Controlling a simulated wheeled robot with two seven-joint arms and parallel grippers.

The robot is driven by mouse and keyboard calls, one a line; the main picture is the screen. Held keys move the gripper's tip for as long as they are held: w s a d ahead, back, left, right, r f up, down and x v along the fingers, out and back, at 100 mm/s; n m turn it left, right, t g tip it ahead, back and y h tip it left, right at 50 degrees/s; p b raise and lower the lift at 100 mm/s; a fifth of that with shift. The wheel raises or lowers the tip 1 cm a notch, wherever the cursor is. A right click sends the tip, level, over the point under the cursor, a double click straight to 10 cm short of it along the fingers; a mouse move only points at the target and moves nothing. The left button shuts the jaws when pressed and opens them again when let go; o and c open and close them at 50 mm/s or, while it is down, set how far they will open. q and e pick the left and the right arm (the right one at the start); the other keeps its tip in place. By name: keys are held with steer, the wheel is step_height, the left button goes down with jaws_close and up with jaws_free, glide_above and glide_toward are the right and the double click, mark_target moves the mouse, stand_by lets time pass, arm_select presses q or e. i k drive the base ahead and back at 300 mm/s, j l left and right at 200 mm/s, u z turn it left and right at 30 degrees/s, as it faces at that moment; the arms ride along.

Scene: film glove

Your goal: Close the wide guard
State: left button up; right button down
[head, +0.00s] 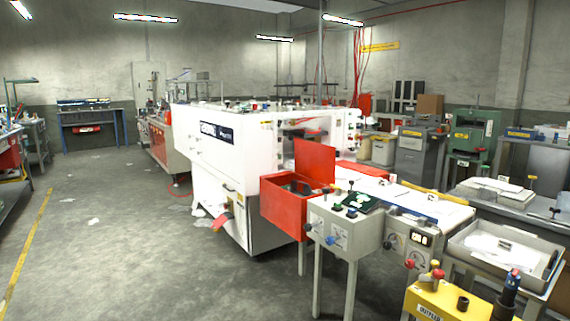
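A red box-shaped housing (284,208) sits at the near end of the large white machine (240,150). A flat red panel (315,163) stands upright at its back, and the top of the housing is open. This raised panel looks like the wide guard, but no readable label confirms it. Dark parts show inside the housing. A smaller red flap (222,221) hangs low on the machine's front side. Neither of my grippers shows in the head view.
A grey control box (342,232) on legs stands right of the housing, with knobs on top. A white conveyor (420,205) runs behind it. A yellow box (445,302) with a black handle is at bottom right. The floor (130,245) at left is mostly clear, with paper scraps.

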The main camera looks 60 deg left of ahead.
mark_target(323, 171)
steer(key=u, duration=1.75)
